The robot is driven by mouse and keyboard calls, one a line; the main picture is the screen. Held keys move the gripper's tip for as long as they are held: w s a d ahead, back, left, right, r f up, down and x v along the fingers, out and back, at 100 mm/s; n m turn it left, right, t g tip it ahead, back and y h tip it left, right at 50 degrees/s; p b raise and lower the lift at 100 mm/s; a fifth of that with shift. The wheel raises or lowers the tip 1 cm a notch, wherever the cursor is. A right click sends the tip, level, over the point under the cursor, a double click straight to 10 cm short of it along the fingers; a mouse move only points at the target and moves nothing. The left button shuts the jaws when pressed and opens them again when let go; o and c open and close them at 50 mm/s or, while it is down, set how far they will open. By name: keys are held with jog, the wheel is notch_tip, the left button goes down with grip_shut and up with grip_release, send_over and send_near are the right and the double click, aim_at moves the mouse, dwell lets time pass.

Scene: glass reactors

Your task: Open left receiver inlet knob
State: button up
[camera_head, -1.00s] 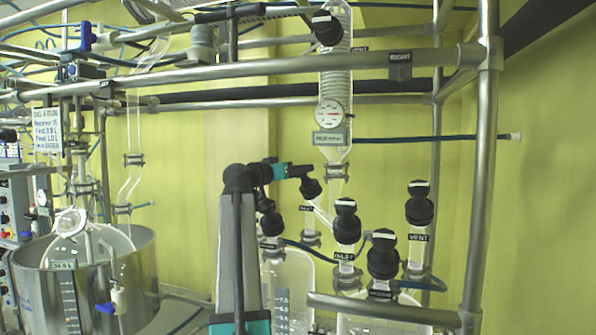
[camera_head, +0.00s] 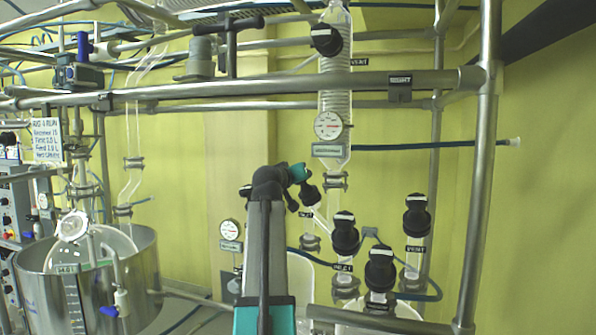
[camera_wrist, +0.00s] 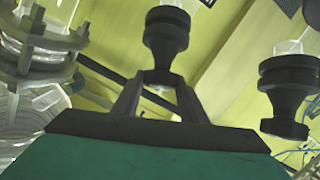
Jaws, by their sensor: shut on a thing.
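The left receiver's inlet knob (camera_head: 308,195) is a black, stepped knob on a slanted glass neck, with a small black label below it. My gripper (camera_head: 303,183) reaches it from the upper left in the head view. In the wrist view the two dark fingers of my gripper (camera_wrist: 158,84) are closed around the narrow lower part of a black knob (camera_wrist: 167,32). The knob's turn position cannot be told. The left receiver's glass body (camera_head: 299,285) is partly hidden behind my arm.
A second black knob (camera_wrist: 288,85) stands close by at the right in the wrist view. Right-receiver knobs, labelled inlet (camera_head: 345,234) and vent (camera_head: 417,216), stand to the right. A steel rail (camera_head: 240,90) crosses above, and a steel post (camera_head: 481,200) stands at right.

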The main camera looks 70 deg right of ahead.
jog(key=shift+s+r+n+t+y+p, duration=0.1)
jog(key=shift+r+n+t+y+p, duration=0.15)
jog(key=shift+n+t+p, duration=0.5)
jog(key=shift+r+n+t+y+p, duration=0.15)
jog(key=shift+n+t+y+p, duration=0.3)
jog(key=shift+p, duration=0.4)
jog(key=shift+n, duration=0.3)
jog(key=shift+f+n+t+y+p, duration=0.2)
jog(key=shift+n+t+y+p, duration=0.1)
jog(key=shift+n+t+p, duration=0.25)
jog(key=o, duration=1.1)
jog(key=shift+d+f, duration=0.1)
jog(key=shift+d, duration=0.05)
jog(key=shift+c, duration=0.2)
jog(key=shift+a, duration=0.2)
